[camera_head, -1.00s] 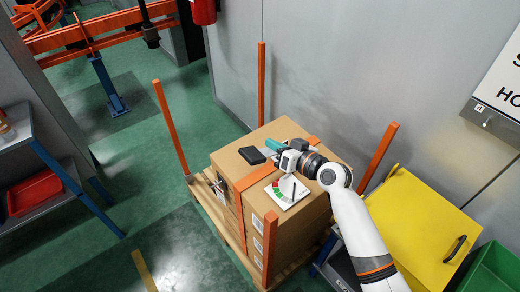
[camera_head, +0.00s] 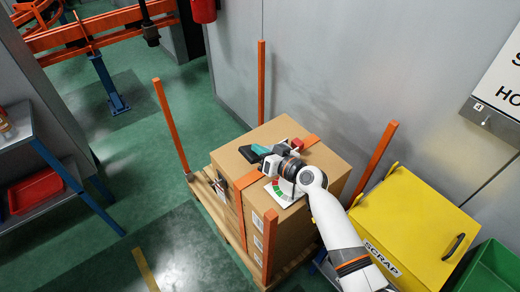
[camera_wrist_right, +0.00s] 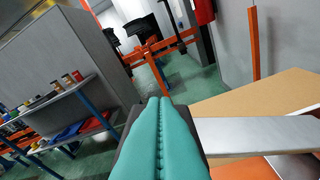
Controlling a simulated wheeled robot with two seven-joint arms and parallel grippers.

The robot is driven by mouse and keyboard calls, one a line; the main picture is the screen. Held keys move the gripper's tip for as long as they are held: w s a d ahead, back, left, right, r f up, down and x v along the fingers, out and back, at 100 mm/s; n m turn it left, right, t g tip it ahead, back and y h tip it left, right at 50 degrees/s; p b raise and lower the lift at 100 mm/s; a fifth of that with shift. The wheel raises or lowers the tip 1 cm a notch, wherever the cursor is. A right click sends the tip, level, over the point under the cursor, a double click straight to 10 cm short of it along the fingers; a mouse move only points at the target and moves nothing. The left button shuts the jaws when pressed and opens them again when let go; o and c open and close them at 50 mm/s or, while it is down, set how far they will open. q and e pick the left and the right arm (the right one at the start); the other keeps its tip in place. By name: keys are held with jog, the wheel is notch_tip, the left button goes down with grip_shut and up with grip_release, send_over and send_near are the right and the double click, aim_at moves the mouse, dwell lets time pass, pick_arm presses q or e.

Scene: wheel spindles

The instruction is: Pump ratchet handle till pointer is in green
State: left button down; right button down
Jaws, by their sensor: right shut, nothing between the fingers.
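My right gripper (camera_head: 262,150) has teal fingers pressed together with nothing between them, above the top of the strapped carton. In the right wrist view the closed fingers (camera_wrist_right: 160,140) fill the lower middle. A black grip (camera_head: 247,154) shows at the fingertips; in the wrist view a dark edge lies behind the fingers and a flat silver bar (camera_wrist_right: 255,132) extends right from it, apparently the ratchet handle. A white gauge plate (camera_head: 287,197) with coloured segments lies on the carton, partly covered by my wrist. The pointer cannot be made out. My left gripper is out of view.
The carton (camera_head: 245,205) stands on a wooden pallet with orange corner posts (camera_head: 382,160). An orange strap (camera_head: 255,176) crosses its top. A red block (camera_head: 297,144) shows behind my wrist. A yellow scrap bin (camera_head: 410,225) is at right, a grey wall behind. Open green floor lies left.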

aim_at(253, 158)
jog(key=shift+s+a+f+n+h+b, duration=0.15)
jog(key=shift+s+a+f+n+b, duration=0.15)
jog(key=shift+f+b, duration=0.3)
jog(key=shift+s+a+f+n+h+b, duration=0.15)
jog(key=shift+f+n+b, duration=0.25)
jog(key=shift+f, duration=0.25)
jog(key=f+n+b, duration=0.1)
jog(key=f+b, duration=0.1)
jog(key=f, duration=0.1)
jog(key=a+f+n, duration=0.1)
jog(key=shift+s+a+f+n+t+h+b, duration=0.1)
jog(key=shift+s+f+n+t+h+b, duration=0.1)
jog(key=shift+s+n+t+h+b, duration=0.15)
jog(key=shift+s+f+b, duration=0.1)
jog(key=shift+f+b, duration=0.5)
jog(key=shift+f, duration=0.4)
jog(key=shift+s+f, duration=0.1)
jog(key=shift+f, duration=0.05)
notch_tip(253, 158, up, 11)
jog(key=shift+a+f+p, duration=0.1)
jog(key=shift+p, duration=0.45)
